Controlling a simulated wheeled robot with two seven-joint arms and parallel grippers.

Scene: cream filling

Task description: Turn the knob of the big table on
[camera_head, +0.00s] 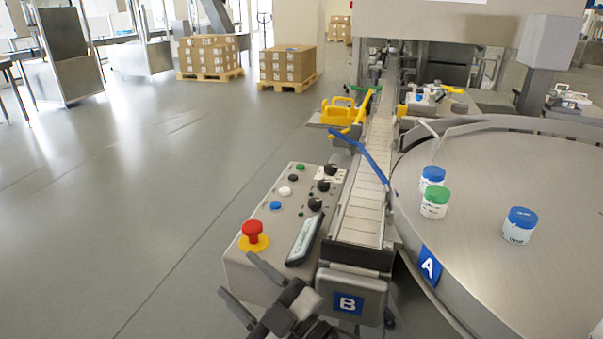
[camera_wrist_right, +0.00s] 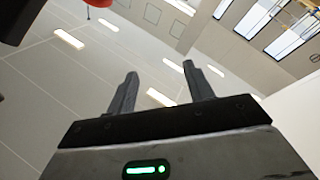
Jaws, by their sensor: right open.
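The control panel (camera_head: 262,228) stands left of the conveyor. Several black knobs are on its right side, among them an upper knob (camera_head: 330,170), a middle knob (camera_head: 323,185) and a lower knob (camera_head: 315,204). I cannot tell from the labels which one belongs to the big round table (camera_head: 480,265), which carries a blue A sign (camera_head: 430,266). My right gripper (camera_head: 238,274) is open and empty at the panel's near edge, below the red button. Its two spread fingers also show in the right wrist view (camera_wrist_right: 160,74). My left gripper is out of view.
A red emergency button (camera_head: 253,235) on a yellow base stands up from the panel. Coloured push buttons and a display (camera_head: 304,239) lie near the knobs. A blue lever (camera_head: 362,152) reaches across the conveyor (camera_head: 365,200). Three lidded jars stand on the round table.

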